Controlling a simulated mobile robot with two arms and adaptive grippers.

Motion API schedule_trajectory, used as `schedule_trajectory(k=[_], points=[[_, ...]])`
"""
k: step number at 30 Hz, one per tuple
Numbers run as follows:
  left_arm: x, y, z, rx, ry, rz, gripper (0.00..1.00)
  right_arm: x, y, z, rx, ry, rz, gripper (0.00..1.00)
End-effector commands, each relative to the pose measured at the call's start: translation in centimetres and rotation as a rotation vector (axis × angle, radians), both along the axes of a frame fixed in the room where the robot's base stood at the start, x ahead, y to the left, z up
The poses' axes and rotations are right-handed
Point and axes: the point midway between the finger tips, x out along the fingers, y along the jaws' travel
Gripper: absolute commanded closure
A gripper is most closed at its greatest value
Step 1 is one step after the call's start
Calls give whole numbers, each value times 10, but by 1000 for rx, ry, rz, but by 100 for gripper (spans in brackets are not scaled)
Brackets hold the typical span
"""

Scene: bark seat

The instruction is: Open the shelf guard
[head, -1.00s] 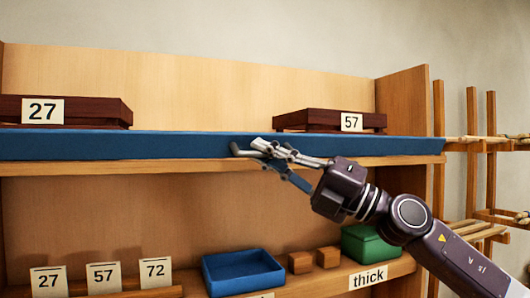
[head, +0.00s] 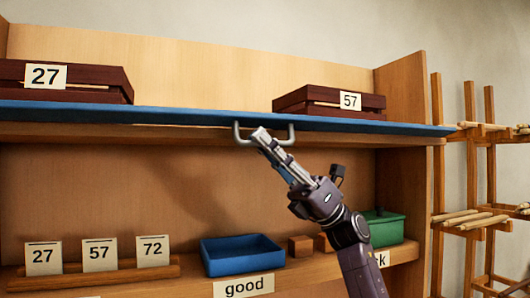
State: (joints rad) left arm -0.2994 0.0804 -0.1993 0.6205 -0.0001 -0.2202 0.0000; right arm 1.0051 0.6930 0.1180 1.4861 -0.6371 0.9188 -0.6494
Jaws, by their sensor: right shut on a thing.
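The shelf guard (head: 180,116) is a long blue board along the front edge of the upper shelf. It is tilted outward, close to flat, and shows as a thin strip. Its grey U-shaped handle (head: 291,131) sits near the middle of the board's edge. My right gripper (head: 264,137) comes up from below right and is shut on the handle; its fingers hide the handle's middle part. My left gripper is not in view.
Dark red crates labelled 27 (head: 100,89) and 57 (head: 310,101) stand on the upper shelf behind the guard. The lower shelf holds a blue tray (head: 240,265), small wooden blocks (head: 300,246), a green box (head: 388,230) and number cards (head: 98,255). A wooden rack (head: 438,180) stands at right.

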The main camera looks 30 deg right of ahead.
Motion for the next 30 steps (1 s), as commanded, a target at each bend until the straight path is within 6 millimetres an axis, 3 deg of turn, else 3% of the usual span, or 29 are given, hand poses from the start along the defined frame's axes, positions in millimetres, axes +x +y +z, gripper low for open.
schedule_trajectory(k=[13, 30], points=[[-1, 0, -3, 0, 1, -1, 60, 10, -3, -9, -65, -284, -2, 100], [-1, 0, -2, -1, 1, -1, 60, 12, -4, -13, -85, -358, -3, 100]])
